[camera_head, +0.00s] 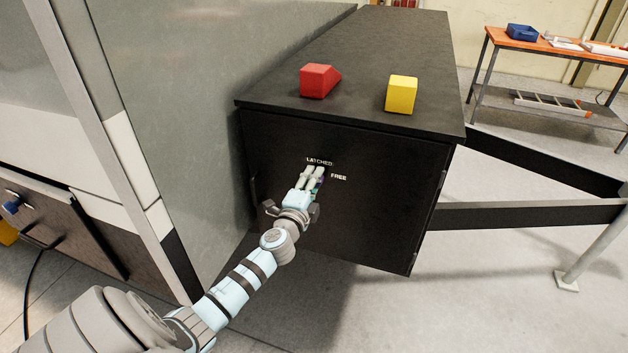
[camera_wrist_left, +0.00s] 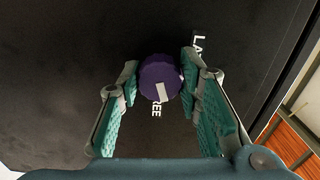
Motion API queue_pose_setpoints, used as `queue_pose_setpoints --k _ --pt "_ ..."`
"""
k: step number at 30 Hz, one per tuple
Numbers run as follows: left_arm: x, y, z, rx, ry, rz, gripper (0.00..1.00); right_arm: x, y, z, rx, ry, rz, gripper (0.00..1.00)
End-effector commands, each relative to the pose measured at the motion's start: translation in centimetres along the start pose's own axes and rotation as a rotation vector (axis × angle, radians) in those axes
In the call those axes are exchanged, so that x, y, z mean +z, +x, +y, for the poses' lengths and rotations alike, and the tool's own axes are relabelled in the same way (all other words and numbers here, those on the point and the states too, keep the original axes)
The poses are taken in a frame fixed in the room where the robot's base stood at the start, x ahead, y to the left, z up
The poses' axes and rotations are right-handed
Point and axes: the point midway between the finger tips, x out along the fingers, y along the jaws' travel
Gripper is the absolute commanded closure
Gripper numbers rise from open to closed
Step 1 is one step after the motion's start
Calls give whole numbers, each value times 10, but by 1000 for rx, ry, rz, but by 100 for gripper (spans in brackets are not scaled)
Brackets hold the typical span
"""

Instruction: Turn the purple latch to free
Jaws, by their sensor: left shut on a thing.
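The purple latch (camera_wrist_left: 158,72) is a round, scalloped knob with a white mark on the black front panel (camera_head: 375,215) of a box. My left gripper (camera_head: 313,175) is shut on it, with one finger on each side in the left wrist view. The white mark sits on the knob's side nearest the FREE lettering (camera_wrist_left: 156,109), which is partly covered. In the head view the FREE label (camera_head: 339,177) is right of the fingers and the LATCHED label (camera_head: 319,161) is just above. The fingers hide most of the latch there. My right gripper is out of view.
A red block (camera_head: 317,80) and a yellow block (camera_head: 401,93) stand on the box top (camera_head: 380,50). A large grey panel (camera_head: 190,110) rises close on the left. Black chassis beams (camera_head: 520,214) extend right. A workbench (camera_head: 560,44) with a blue bin (camera_head: 522,31) stands at the back right.

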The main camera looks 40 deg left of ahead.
Motion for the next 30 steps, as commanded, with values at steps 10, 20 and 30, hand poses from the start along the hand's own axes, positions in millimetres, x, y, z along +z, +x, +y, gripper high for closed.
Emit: queue_pose_setpoints --k 10,20,30 --pt "0 0 0 2 229 0 96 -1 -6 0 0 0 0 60" --pt "0 0 0 2 312 1 96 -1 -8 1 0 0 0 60" --pt "0 0 0 2 318 0 96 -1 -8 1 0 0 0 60"
